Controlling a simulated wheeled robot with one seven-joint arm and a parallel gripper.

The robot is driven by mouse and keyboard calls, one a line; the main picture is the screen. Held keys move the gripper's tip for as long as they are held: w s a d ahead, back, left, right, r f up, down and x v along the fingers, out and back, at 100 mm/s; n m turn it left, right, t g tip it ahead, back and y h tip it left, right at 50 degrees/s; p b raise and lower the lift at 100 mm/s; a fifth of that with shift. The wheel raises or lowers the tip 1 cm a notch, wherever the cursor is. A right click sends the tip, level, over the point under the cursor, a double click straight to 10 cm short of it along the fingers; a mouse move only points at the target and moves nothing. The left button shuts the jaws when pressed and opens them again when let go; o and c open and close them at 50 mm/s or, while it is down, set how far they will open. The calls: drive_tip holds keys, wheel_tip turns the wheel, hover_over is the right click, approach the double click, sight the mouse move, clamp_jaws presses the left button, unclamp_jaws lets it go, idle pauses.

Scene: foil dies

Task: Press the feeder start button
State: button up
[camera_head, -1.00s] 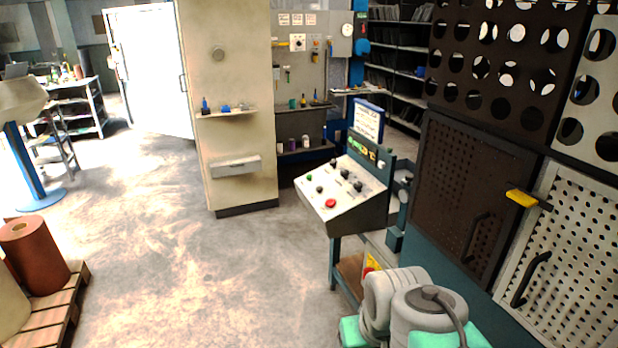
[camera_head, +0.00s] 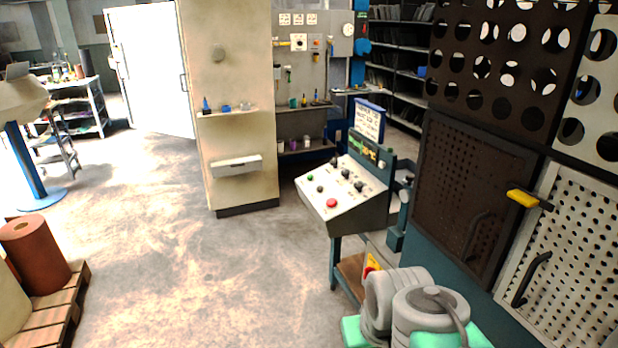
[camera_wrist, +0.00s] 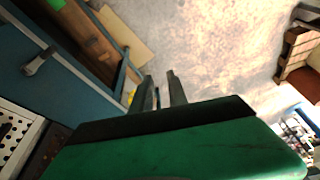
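A control console (camera_head: 341,206) with a sloped pale panel stands right of centre in the head view. A small green button (camera_head: 310,178) is at its upper left. A larger red button (camera_head: 331,203) is near its lower edge, and several dark knobs (camera_head: 346,174) are on the panel. Labels are too small to read. In the wrist view my gripper (camera_wrist: 160,78) has two dark fingers with a gap between them and nothing visible held. It is over the floor, and the console's buttons are not in that view.
Dark and pale perforated panels (camera_head: 470,190) with handles line the right side. A beige cabinet (camera_head: 238,130) stands behind the console's left. A pallet (camera_head: 50,318) with a brown roll (camera_head: 36,262) is at lower left. The floor between is clear.

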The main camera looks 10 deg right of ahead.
clamp_jaws()
idle(0.8)
